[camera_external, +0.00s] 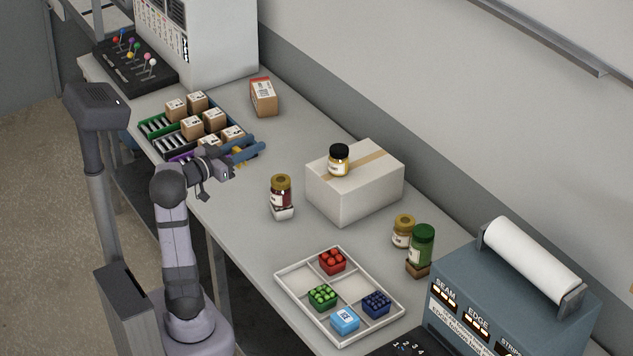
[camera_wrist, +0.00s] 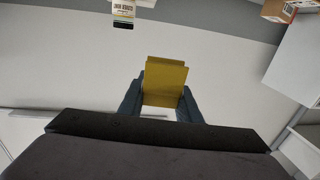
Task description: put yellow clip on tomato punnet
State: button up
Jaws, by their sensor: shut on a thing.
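The yellow clip (camera_wrist: 165,78) is between the two blue fingers of my gripper (camera_wrist: 161,103) in the wrist view, with its wide part beyond the fingertips. In the external view my gripper (camera_external: 257,149) is shut on the clip near the right side of the boxes rack, and a bit of yellow shows beside the fingers. The tomato punnet (camera_external: 332,261), a red punnet of round tomatoes, sits in the back compartment of the white tray (camera_external: 289,301). It is well away from my gripper, toward the front right of the bench, and is not visible in the wrist view.
The tray also holds a green punnet (camera_external: 322,296), a dark blue punnet (camera_external: 376,303) and a light blue one (camera_external: 344,320). A jar (camera_external: 281,187) on a white block stands between my gripper and the tray. A large white carton (camera_external: 354,190) with a jar on top is behind.

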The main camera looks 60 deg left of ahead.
notch_tip(320, 180, up, 6)
jog(key=p, duration=0.4)
jog(key=shift+p, duration=0.35)
jog(key=m+g+h+p, duration=0.1)
jog(key=m+g+h, duration=0.4)
jog(key=m+h, duration=0.75)
send_over(346, 258)
notch_tip(346, 258, down, 12)
jog(key=n+h, duration=0.2)
jog(key=h, duration=0.1)
jog(key=shift+y, duration=0.25)
jog(key=shift+w+f+p, duration=0.1)
jog(key=shift+f+p, duration=0.8)
jog(key=shift+f, duration=3.95)
